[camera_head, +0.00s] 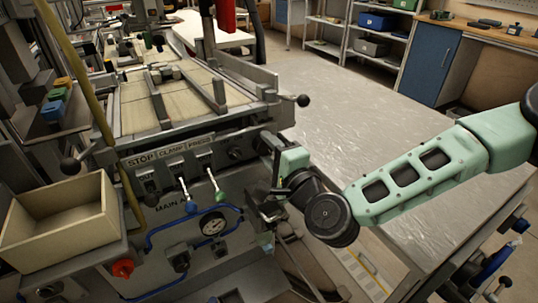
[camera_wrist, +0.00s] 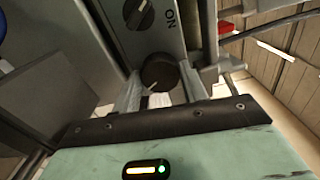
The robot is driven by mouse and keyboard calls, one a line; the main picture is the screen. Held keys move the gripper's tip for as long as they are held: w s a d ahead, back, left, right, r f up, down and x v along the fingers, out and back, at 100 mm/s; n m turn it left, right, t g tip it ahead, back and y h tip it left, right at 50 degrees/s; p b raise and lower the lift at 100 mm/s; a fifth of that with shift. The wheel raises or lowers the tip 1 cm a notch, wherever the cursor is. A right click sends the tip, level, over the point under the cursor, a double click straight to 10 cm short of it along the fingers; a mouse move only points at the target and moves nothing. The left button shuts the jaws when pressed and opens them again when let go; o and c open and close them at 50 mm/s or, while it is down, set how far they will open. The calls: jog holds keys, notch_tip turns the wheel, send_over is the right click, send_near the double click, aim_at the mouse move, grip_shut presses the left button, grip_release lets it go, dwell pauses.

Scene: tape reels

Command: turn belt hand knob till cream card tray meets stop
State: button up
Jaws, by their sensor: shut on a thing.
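In the wrist view, a dark round knob (camera_wrist: 157,68) with a white pointer line sits on a grey panel, between the two pale fingers of my gripper (camera_wrist: 160,90). The fingers are shut on it. In the head view my gripper (camera_head: 266,208) is at the right front edge of the machine, and the knob is hidden there. A cream open-topped tray (camera_head: 108,218) stands at the left front. Cream boards (camera_head: 145,108) lie on the machine bed. I cannot tell which is the card tray, nor make out its stop.
A second dark knob (camera_wrist: 138,12) sits above the held one, near the marking ON. A wrapped table (camera_head: 385,125) lies to the right. Shelves and a blue cabinet (camera_head: 433,65) stand behind.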

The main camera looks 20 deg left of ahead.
jog(key=m+b, duration=0.1)
jog(key=m, duration=0.4)
jog(key=shift+w+f+m+b, duration=0.1)
jog(key=shift+m+b, duration=0.65)
jog(key=shift+m, duration=1.55)
jog(key=o, duration=1)
jog(key=shift+d, duration=0.1)
jog(key=p+v, duration=1)
jog(key=v, duration=0.7)
jog(key=shift+s+r, duration=0.2)
jog(key=shift+s, duration=0.05)
